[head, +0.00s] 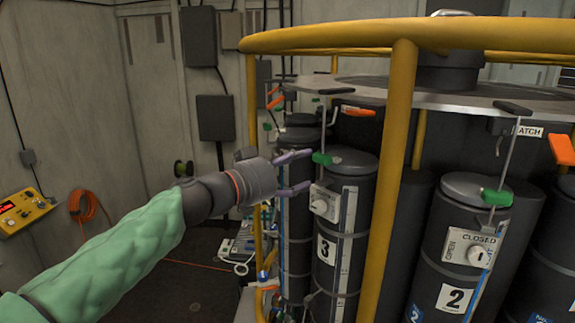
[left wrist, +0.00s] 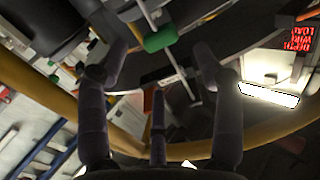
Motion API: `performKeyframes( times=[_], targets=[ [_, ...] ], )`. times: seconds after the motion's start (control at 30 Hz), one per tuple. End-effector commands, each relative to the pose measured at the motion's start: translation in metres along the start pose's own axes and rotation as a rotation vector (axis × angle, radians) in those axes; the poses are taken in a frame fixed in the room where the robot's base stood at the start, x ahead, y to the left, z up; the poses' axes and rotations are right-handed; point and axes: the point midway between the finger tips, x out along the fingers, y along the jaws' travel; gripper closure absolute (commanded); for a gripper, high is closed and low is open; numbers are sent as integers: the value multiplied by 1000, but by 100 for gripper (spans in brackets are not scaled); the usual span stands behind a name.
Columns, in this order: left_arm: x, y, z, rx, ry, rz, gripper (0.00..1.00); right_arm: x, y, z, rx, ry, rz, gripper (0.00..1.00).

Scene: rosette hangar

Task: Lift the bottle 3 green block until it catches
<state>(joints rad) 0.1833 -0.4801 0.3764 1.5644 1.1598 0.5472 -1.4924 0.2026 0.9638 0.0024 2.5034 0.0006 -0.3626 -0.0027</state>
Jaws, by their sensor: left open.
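The bottle 3 green block (head: 322,159) sits on a thin vertical rod above the dark bottle 3 (head: 328,254), which bears a white "3" label. My left gripper (head: 308,171) is open beside the block, its fingers pointing right towards the rod. In the head view the upper fingertip lies right by the block's left end; I cannot tell whether they touch. In the left wrist view the green block (left wrist: 160,38) is ahead of the open left gripper (left wrist: 161,66), between the line of its two outer fingers and slightly beyond their tips. My right gripper is not in view.
A yellow rail (head: 397,170) with an upright post stands right of bottle 3. Bottle 2 (head: 456,299) has its own green block (head: 497,198). A grey plate (head: 390,93) with dark handles lies above the bottles. A yellow box (head: 24,211) is on the left wall.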

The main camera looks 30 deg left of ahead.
Motion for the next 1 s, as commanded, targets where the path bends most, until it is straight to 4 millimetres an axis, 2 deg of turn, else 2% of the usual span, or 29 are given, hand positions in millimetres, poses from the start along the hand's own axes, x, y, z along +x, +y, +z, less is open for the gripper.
performKeyframes(
  times=[0.9,1.0],
  targets=[
    [64,0,-1,-1,-1,1,33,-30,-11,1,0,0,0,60],
    [63,0,0,1,0,0,33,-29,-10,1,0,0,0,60]
  ],
)
